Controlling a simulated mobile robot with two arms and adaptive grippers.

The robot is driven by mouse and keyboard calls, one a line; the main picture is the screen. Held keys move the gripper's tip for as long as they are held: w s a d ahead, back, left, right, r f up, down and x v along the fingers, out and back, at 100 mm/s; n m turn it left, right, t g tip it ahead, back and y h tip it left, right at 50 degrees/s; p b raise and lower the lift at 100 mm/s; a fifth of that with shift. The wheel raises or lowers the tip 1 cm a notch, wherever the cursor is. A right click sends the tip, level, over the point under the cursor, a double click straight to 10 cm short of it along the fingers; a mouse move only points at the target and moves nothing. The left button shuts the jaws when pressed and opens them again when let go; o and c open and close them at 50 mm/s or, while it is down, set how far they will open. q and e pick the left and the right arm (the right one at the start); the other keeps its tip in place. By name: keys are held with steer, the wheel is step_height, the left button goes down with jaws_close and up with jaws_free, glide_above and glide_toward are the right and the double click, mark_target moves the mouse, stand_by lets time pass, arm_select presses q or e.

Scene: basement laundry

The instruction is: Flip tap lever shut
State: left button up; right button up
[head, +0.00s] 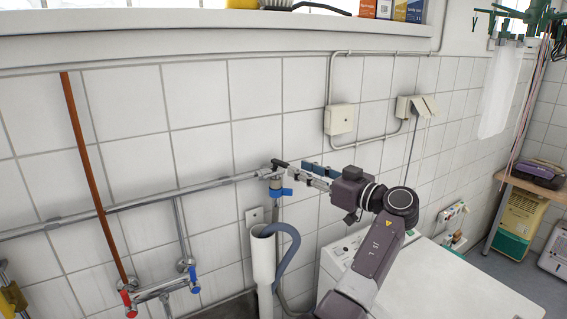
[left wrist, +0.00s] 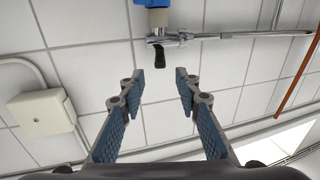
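The tap (head: 272,173) is a metal valve on the wall pipe, with a short black lever (head: 281,163) on top and a blue part (head: 281,192) below. In the left wrist view the black lever (left wrist: 163,55) sticks out at an angle from the metal valve body, and the blue part (left wrist: 153,3) is cut by the top edge. My left gripper (head: 298,173) is just right of the tap in the head view. In the left wrist view its two fingers (left wrist: 160,82) are apart with nothing between them, and the lever lies beyond their tips. My right gripper is not in view.
The chrome pipe (head: 150,203) runs along the tiled wall. A grey hose (head: 291,240) hooks into a white standpipe (head: 262,262) below the tap. A white washing machine (head: 450,285) stands below my arm. A junction box (head: 340,119) sits on the wall at upper right.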

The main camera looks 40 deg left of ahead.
mark_target(283, 163)
arm_select(q)
steer(key=a+p, duration=0.3)
steer(key=a, duration=0.3)
steer(key=shift+a, duration=0.25)
steer(key=shift+w+a, duration=0.1)
steer(key=shift+a, duration=0.4)
steer(key=shift+f, duration=0.1)
jaws_close()
